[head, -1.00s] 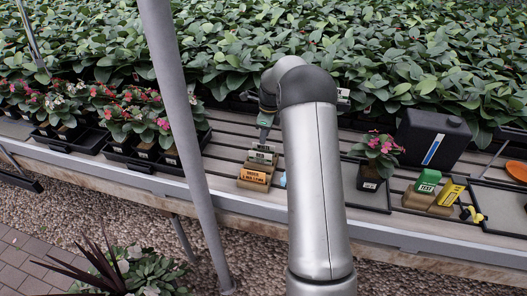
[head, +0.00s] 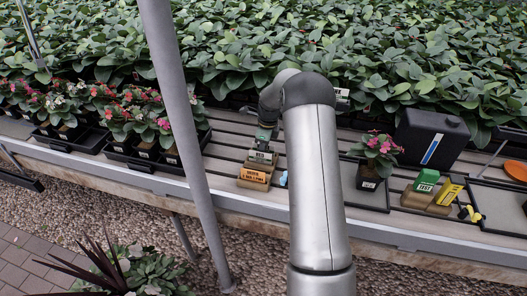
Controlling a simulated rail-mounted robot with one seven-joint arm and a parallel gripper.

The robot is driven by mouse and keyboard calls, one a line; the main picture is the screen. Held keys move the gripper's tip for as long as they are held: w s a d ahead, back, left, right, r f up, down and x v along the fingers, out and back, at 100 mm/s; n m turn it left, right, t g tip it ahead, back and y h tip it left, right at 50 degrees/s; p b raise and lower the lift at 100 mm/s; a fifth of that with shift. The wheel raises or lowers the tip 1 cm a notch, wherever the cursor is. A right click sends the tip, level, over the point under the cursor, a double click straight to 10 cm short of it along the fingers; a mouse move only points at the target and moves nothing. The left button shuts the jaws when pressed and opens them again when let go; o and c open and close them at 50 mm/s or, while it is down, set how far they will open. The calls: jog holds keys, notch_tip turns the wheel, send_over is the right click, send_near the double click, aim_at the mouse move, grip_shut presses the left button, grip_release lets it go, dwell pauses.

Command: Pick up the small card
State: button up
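Small cards stand in a stepped wooden holder on the slatted bench, left of my arm in the head view. The front card is orange (head: 254,176) with dark print. Behind it is a grey-green card (head: 261,157) with dark print. My gripper (head: 264,146) is at the rear card's top edge, pointing down. Its fingers are too small and hidden to tell whether they are open or touching the card. A second holder on the right carries a green card (head: 426,181) and a yellow card (head: 449,193).
Black trays of flowering pots (head: 146,132) are at left. A grey post (head: 181,110) rises in front of the bench. Dense leafy plants fill the back.

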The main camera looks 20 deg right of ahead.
jog(key=shift+f, duration=0.25)
grip_shut()
dwell(0.3)
